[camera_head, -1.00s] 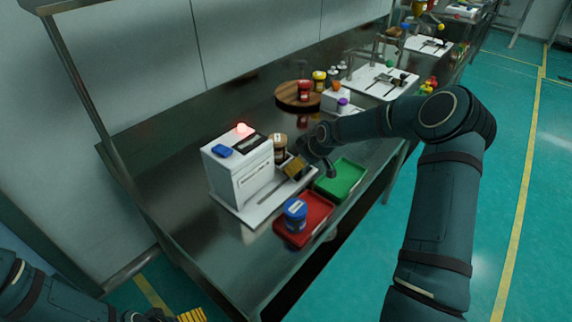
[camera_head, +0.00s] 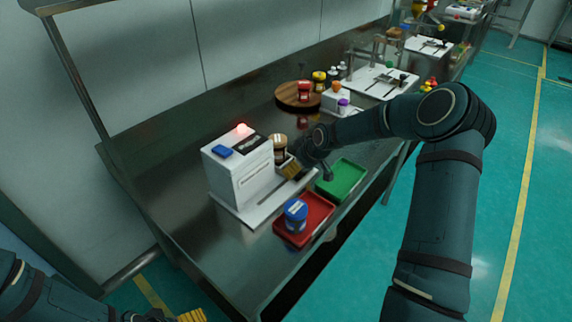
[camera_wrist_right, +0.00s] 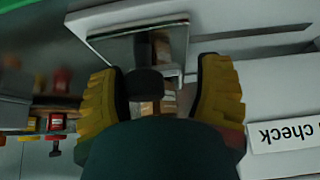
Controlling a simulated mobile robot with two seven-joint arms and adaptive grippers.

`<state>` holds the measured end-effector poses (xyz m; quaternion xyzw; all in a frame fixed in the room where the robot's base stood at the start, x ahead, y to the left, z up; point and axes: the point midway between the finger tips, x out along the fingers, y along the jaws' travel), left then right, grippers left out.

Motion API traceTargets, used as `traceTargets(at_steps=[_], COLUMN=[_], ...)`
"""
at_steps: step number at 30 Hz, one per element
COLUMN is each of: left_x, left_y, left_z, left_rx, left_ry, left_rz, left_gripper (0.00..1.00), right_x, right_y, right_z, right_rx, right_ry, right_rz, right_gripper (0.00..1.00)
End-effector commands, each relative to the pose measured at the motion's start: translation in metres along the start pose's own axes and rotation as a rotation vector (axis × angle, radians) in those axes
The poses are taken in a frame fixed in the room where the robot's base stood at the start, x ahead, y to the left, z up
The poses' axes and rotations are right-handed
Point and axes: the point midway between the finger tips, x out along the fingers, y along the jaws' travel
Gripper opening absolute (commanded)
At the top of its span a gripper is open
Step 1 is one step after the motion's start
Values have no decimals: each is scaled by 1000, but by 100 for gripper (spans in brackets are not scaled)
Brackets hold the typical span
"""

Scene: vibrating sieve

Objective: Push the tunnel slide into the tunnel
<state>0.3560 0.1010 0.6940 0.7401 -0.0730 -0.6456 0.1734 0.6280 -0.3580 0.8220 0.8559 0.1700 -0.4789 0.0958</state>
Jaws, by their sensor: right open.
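The white box machine (camera_head: 238,175) stands on a white base plate (camera_head: 262,212) and is the likely tunnel. My right gripper (camera_head: 290,170) is beside its right end, above the base plate. In the right wrist view, the yellow fingers of the gripper (camera_wrist_right: 165,95) are apart. A white-framed grey plate (camera_wrist_right: 125,47), perhaps the tunnel slide, lies beyond the fingertips. A dark knob-like part shows between the fingers. I cannot tell whether the fingers touch the plate. My left gripper (camera_head: 180,317) is at the bottom edge, mostly cut off.
A brown-lidded jar (camera_head: 279,143) stands close behind my right gripper. A red tray (camera_head: 318,222) holds a blue jar (camera_head: 295,212) in front of the machine. A green tray (camera_head: 345,178) is to the right. A round wooden board (camera_head: 288,99) with jars stands farther back.

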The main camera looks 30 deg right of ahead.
Motion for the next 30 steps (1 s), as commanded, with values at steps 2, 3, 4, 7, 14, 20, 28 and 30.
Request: traceTargets(at_steps=[2, 3, 4, 7, 14, 20, 28, 30], left_x=[0, 0, 0, 0, 0, 0, 0, 0], left_y=[0, 0, 0, 0, 0, 0, 0, 0], left_z=[0, 0, 0, 0, 0, 0, 0, 0], left_rx=[0, 0, 0, 0, 0, 0, 0, 0], left_ry=[0, 0, 0, 0, 0, 0, 0, 0], left_rz=[0, 0, 0, 0, 0, 0, 0, 0], left_gripper=[100, 100, 100, 100, 100, 100, 100, 100], right_x=[0, 0, 0, 0, 0, 0, 0, 0], right_y=[-6, -8, -9, -15, -28, -38, -53, -57], right_z=[0, 0, 0, 0, 0, 0, 0, 0], right_rx=[-1, -1, 0, -1, -1, -1, -1, -1], right_ry=[-2, -1, -1, -1, -1, -1, -1, -2], right_rz=[-2, -1, -1, -2, -2, -1, -2, -2], right_gripper=[64, 64, 64, 64, 64, 64, 64, 64])
